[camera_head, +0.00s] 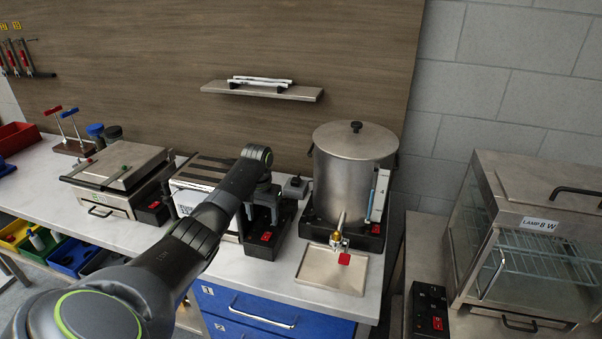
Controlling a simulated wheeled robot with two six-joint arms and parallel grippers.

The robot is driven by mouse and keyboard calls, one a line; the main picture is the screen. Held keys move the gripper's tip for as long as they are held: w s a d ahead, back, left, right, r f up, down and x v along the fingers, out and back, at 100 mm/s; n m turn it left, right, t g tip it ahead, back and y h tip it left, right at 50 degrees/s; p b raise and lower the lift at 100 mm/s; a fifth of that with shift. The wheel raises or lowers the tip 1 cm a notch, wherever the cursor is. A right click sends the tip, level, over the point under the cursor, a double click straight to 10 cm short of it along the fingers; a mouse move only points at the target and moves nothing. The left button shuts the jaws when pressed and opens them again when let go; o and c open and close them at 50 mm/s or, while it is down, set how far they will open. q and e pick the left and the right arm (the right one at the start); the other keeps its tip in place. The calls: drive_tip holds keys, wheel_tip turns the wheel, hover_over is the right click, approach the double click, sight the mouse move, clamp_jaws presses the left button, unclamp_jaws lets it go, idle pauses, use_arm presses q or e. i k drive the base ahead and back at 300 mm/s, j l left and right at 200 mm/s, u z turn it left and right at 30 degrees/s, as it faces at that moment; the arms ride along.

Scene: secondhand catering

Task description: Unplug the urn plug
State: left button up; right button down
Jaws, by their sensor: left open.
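The steel urn (353,170) stands on a black base at the right end of the counter, with a lid, a sight gauge and a tap with a red handle. A small grey box with a dark top (295,186) sits just left of the urn; it looks like a socket or plug, but is too small to tell. My left gripper (263,213) points down over the counter, left of that box and apart from the urn. It is open, its fingers hard to make out against the black appliance behind. I cannot make out the urn's cord. My right gripper is out of view.
A drip tray (331,270) lies under the tap. A contact grill (117,176) and another appliance (198,178) stand to the left. A glass-sided warming cabinet (530,235) is at the right. A shelf (262,92) hangs above. Blue drawers (270,312) are below.

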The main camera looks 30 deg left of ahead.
sight(295, 182)
drive_tip(key=i+j, duration=0.25)
drive_tip(key=i, duration=0.25)
drive_tip(key=i+j, duration=0.25)
drive_tip(key=i, duration=0.25)
